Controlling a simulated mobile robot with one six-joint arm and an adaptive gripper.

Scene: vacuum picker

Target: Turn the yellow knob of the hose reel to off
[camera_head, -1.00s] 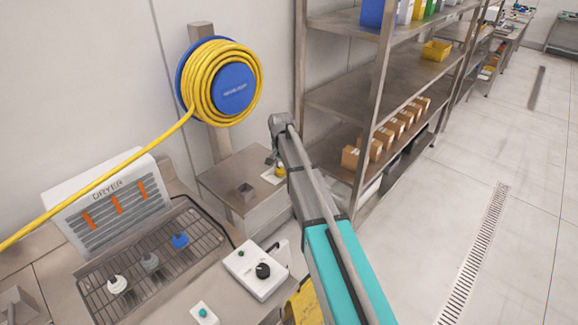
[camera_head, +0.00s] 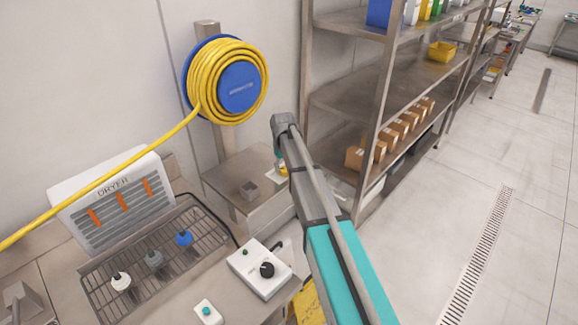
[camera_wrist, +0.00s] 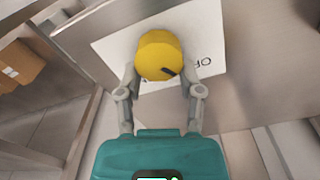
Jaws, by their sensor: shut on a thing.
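The yellow knob (camera_wrist: 158,52) sits on a white label plate (camera_wrist: 212,35) on a steel panel in the wrist view. My gripper (camera_wrist: 158,78) is shut on the knob, one finger on each side. The knob's dark pointer mark is at its lower right edge.
A steel shelf rack (camera_head: 375,110) with cartons stands close right of my arm. A dryer (camera_head: 115,200), a wire rack (camera_head: 155,262) holding several small nozzles, and a white control box (camera_head: 255,268) are on the bench at left. Open floor lies at right.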

